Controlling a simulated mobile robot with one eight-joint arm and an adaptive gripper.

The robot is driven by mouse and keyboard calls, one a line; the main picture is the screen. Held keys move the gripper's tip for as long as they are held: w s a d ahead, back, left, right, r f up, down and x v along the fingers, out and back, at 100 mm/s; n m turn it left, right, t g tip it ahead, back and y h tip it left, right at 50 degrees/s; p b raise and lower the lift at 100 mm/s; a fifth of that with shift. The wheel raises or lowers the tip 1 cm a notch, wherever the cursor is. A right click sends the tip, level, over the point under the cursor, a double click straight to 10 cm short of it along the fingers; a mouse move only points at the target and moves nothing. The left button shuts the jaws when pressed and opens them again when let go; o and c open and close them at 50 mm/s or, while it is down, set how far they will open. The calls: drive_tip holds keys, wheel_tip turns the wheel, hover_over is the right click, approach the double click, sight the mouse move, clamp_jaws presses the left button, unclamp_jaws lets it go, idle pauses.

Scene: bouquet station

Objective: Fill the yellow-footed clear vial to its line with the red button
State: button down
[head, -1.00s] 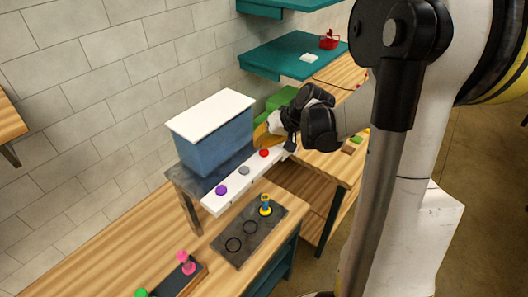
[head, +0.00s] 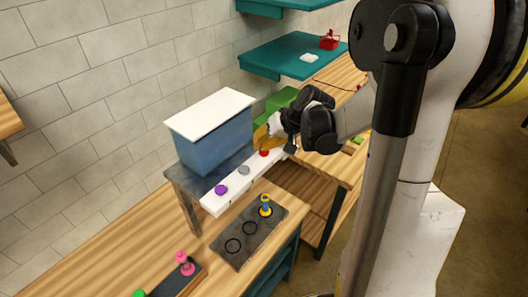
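The yellow-footed vial (head: 265,206) stands upright at the far right end of a dark mat, below the white button bar (head: 232,190). Its body shows blue and yellow; the fill line and level are too small to read. The red button (head: 264,153) is on the bar, right of a grey button (head: 244,170) and a purple button (head: 221,189). My gripper (head: 284,140) is at the bar's right end, close to the red button. I cannot tell whether it touches the button. Its fingers are small and partly hidden, so their opening is unclear.
A blue box with a white lid (head: 212,135) stands behind the bar. The dark mat (head: 228,262) has two empty rings. A pink-topped vial (head: 186,264) and a green one (head: 140,293) stand at the front left. Teal shelves (head: 290,55) hang behind.

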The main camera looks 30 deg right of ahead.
sight(260, 151)
drive_tip(key=shift+f+b, duration=0.4)
drive_tip(key=shift+f, duration=0.05)
idle(0.3)
drive_tip(key=shift+r, duration=0.1)
drive_tip(key=shift+r+p, duration=0.7)
drive_tip(key=shift+r, duration=0.25)
wheel_tip(260, 151, up, 5)
drive_tip(key=p, duration=0.3)
idle(1.2)
